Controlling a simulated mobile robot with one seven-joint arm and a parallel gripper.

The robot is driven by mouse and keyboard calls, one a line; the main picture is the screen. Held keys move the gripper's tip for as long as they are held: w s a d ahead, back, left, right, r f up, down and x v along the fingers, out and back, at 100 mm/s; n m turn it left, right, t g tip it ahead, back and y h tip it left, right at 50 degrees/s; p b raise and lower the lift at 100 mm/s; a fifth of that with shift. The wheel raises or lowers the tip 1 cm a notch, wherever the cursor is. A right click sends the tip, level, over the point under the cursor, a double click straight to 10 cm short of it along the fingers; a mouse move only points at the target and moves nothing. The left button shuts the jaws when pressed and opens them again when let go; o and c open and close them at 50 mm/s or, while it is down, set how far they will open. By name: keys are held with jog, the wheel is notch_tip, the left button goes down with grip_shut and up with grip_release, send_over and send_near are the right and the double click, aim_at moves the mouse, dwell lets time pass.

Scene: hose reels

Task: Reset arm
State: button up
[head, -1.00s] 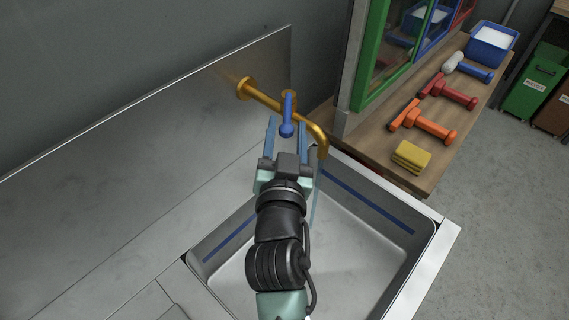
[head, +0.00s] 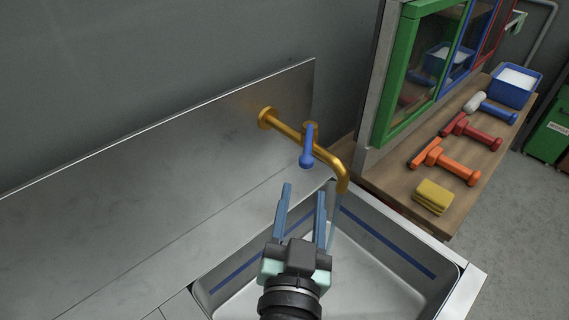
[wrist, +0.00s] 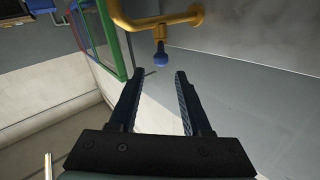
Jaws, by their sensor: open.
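My gripper (head: 304,202) is open and empty over the sink, in front of and below the brass faucet (head: 329,158). Its two blue-grey fingers point toward the faucet and do not touch it. In the wrist view the open fingers (wrist: 153,82) have a gap between them, with the faucet's blue handle (wrist: 160,58) beyond their tips. The handle also shows in the head view (head: 308,147), hanging from the brass pipe. A pale bluish stream (head: 334,212) hangs below the spout, partly behind my right finger.
The steel sink basin (head: 385,240) lies under and right of my gripper. A wooden bench (head: 415,206) at right holds a yellow sponge (head: 433,196), orange (head: 447,163) and red (head: 472,131) spray tools, and a blue tub (head: 514,87). Green-framed glass (head: 402,103) stands behind the faucet's right side.

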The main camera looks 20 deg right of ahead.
jog(key=w+a+r+n+t+y+p, duration=0.1)
jog(key=a+r+t+p, duration=0.15)
jog(key=r, duration=1.05)
jog(key=w+a+r+n+t+y+p, duration=0.15)
jog(key=a+r+t, duration=0.25)
jog(key=r, duration=0.8)
jog(key=s+a+r+n+t+y, duration=0.2)
jog(key=s+r, duration=0.1)
jog(key=r, duration=0.6)
jog(key=s+a+r+n+t+y, duration=0.2)
jog(key=s+a+r+y, duration=0.1)
jog(key=r, duration=0.6)
jog(key=shift+s+a+n+p, duration=0.2)
jog(key=shift+a+n+p, duration=0.15)
jog(key=shift+t, duration=0.25)
